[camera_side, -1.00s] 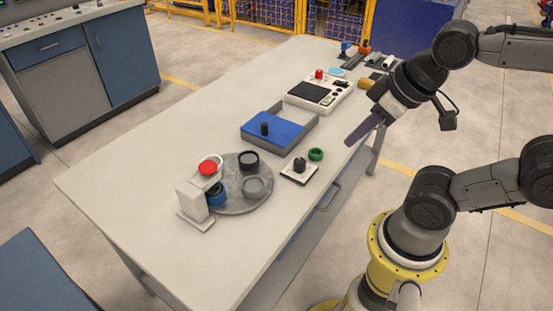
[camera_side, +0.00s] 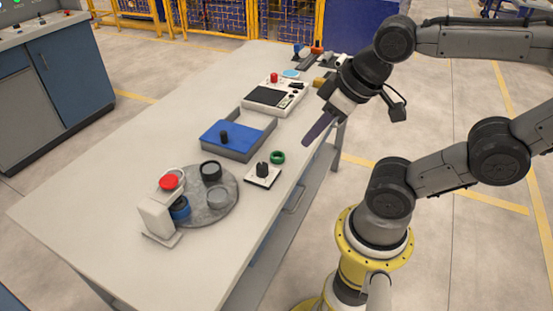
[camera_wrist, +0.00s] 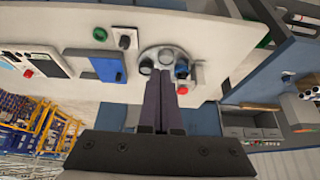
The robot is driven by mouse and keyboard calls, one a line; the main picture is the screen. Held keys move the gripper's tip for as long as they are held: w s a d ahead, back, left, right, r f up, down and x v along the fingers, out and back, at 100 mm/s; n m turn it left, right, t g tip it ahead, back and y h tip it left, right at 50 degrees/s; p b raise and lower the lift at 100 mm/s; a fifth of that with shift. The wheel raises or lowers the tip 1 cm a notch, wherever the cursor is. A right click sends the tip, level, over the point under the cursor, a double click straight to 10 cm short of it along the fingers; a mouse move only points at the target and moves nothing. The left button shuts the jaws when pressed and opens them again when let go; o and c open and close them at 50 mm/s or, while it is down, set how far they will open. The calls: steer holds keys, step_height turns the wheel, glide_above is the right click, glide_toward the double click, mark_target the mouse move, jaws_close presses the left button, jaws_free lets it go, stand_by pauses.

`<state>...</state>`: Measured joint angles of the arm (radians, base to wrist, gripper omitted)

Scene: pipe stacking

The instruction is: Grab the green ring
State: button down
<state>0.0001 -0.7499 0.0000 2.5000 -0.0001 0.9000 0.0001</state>
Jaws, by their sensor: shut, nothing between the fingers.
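The green ring (camera_side: 277,157) lies flat on the table near its edge on my arm's side, just beyond a small white plate with a black peg (camera_side: 262,172). In the wrist view the green ring (camera_wrist: 100,34) is at the upper left, apart from my fingers. My gripper (camera_side: 306,142) is shut and empty, its dark purple fingers angled down to the right of the ring in the side view and not touching it. In the wrist view my gripper's fingers (camera_wrist: 159,76) are side by side, over the round grey disc's picture area.
A round grey disc (camera_side: 225,205) holds black, grey and blue rings beside a white stand with a red top (camera_side: 168,181). A blue tray (camera_side: 238,148) and a white control box (camera_side: 275,98) stand farther along. The table's near-left part (camera_side: 70,215) is clear.

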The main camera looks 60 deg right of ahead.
steer(key=c, duration=1.6)
jaws_free()
steer(key=shift+c, duration=0.7)
jaws_free()
